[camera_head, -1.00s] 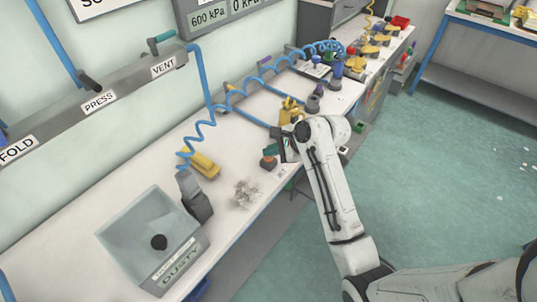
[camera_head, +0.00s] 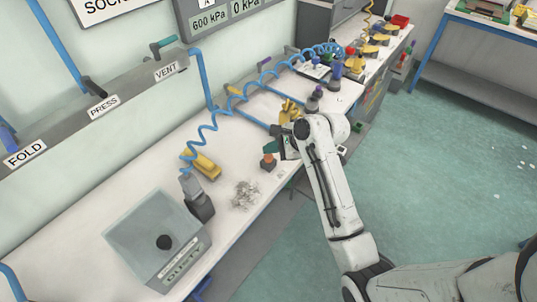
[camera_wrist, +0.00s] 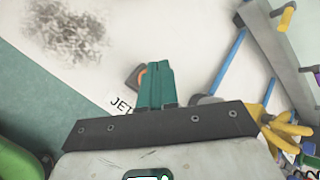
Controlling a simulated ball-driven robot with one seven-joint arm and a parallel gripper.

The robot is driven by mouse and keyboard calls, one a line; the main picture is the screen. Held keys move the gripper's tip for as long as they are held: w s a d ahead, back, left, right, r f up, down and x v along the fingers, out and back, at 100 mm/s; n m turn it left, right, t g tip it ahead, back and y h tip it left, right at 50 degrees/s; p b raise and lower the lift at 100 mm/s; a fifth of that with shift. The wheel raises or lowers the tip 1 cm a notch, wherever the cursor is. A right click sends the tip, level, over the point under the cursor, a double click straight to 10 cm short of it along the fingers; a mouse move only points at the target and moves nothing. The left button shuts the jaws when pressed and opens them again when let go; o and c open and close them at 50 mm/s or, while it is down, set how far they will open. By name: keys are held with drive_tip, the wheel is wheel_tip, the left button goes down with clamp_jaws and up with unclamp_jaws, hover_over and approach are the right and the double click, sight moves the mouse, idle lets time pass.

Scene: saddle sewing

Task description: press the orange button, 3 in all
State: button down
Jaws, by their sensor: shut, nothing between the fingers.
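The orange button (camera_head: 268,157) sits on a small dark box near the front edge of the white bench. In the wrist view the orange button (camera_wrist: 142,78) shows only in part, on the left behind my fingers. My gripper (camera_head: 270,147) is shut and empty, with teal fingers just above and beside the button in the head view. The shut fingertips of my gripper (camera_wrist: 156,66) overlap the button in the wrist view. I cannot tell whether they touch it. A label starting "JET" lies on the bench by the button.
A pile of grey scraps (camera_head: 244,195) lies left of the button. A clear box marked "DUSTY" (camera_head: 158,243) and a dark grey nozzle tool (camera_head: 199,202) stand further left. A yellow block (camera_head: 204,165) and a coiled blue hose (camera_head: 225,112) lie behind. Yellow clamps (camera_head: 290,111) stand close to my wrist.

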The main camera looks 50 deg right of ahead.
sight(271, 158)
wheel_tip(271, 158, up, 3)
drive_tip(key=p, duration=0.3)
drive_tip(key=shift+p, duration=0.3)
drive_tip(key=shift+r, duration=1)
idle(1.7)
